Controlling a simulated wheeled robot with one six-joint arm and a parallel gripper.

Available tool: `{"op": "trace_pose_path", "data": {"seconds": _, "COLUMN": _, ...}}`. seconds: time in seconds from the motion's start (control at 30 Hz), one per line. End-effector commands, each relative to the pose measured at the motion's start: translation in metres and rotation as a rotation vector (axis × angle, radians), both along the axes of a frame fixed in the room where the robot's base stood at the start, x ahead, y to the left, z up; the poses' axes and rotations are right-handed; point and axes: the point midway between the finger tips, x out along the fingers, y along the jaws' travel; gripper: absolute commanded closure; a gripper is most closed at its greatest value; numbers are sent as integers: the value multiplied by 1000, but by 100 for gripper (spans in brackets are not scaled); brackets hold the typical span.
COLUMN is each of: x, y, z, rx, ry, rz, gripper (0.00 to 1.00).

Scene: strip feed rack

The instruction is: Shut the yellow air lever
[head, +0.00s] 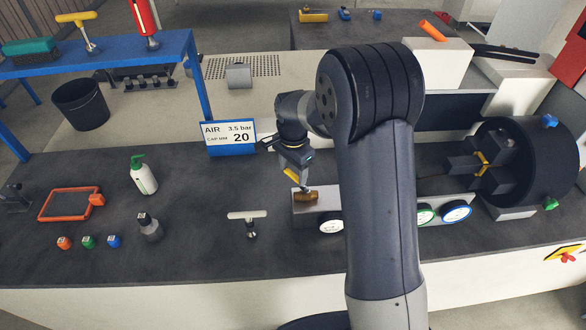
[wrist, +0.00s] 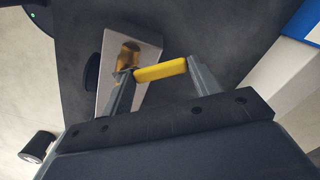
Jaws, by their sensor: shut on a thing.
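The yellow air lever (wrist: 160,71) lies between my gripper's fingers in the wrist view, beside a brass fitting (wrist: 129,56) on a pale metal block (wrist: 116,66). In the head view my gripper (head: 293,176) is at the left end of that block, and the yellow lever (head: 291,174) shows at its fingers. The brass fitting (head: 305,196) is just below. My gripper in the wrist view (wrist: 158,74) is shut on the lever. In the wrist view the lever runs across, away from the fitting, between the fingers. My arm hides the middle of the block in the head view.
Round gauges (head: 331,223) sit on the block's front. A large dark chuck (head: 530,160) stands at the right. A sign reading AIR 3.5 bar (head: 230,137) stands behind left. A T-handle (head: 248,217), a bottle (head: 143,175) and an orange frame (head: 69,204) are on the dark bench.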

Motion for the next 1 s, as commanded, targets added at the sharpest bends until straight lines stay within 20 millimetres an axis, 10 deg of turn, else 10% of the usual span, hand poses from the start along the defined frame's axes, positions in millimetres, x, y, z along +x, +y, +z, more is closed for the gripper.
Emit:
{"op": "trace_pose_path", "data": {"seconds": 0.3, "x": 0, "y": 0, "z": 0, "rx": 0, "ry": 0, "rz": 0, "gripper": 82}}
{"op": "trace_pose_path", "data": {"seconds": 1.0, "x": 9, "y": -15, "z": 0, "rx": 0, "ry": -2, "rz": -318, "gripper": 82}}
